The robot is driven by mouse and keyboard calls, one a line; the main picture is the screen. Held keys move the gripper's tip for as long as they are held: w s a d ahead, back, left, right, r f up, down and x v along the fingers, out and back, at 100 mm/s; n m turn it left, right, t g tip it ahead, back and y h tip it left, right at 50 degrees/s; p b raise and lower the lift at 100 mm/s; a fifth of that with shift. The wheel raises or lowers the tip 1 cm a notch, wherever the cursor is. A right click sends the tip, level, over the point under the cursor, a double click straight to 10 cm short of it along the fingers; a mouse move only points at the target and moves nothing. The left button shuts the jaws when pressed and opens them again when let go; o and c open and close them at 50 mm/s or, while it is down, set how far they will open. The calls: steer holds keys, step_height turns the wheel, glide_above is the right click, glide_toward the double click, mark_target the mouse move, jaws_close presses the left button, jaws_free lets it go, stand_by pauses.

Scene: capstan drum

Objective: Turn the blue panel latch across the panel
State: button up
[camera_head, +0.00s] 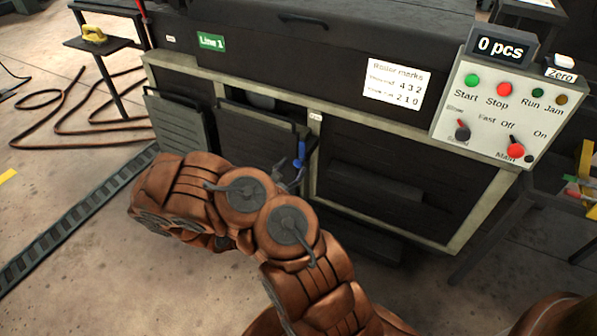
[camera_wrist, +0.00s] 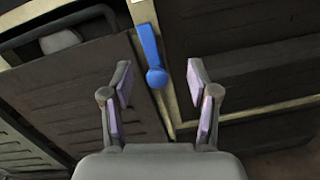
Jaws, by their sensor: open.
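The blue panel latch (camera_wrist: 150,48) is in the wrist view, on the light frame post between two dark panels. Its round hub (camera_wrist: 157,78) is at the lower end and its lever points up, leaning slightly left. In the head view the latch (camera_head: 300,154) is a small blue upright piece just beyond my arm. My gripper (camera_wrist: 161,78) is open and empty, with its two fingers on either side of the hub in the picture. I cannot tell the depth gap.
The dark left panel (camera_wrist: 95,85) stands tilted from the machine, with an opening above it. A control box (camera_head: 500,110) juts out at the upper right. Hoses (camera_head: 75,110) and a floor grating (camera_head: 75,215) lie at the left. The floor in front is mostly clear.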

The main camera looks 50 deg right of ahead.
mark_target(297, 165)
step_height(297, 165, down, 4)
steer(key=n+t, duration=0.1)
steer(key=shift+y, duration=0.3)
steer(key=shift+w+b+x, duration=0.25)
steer(key=shift+b+x, duration=0.5)
steer(key=shift+x, duration=1.05)
steer(key=shift+w+b+x, duration=0.25)
steer(key=shift+b+x, duration=0.45)
steer(key=shift+x, duration=1.15)
steer(key=shift+a+f, duration=0.15)
steer(key=shift+a, duration=0.1)
jaws_close()
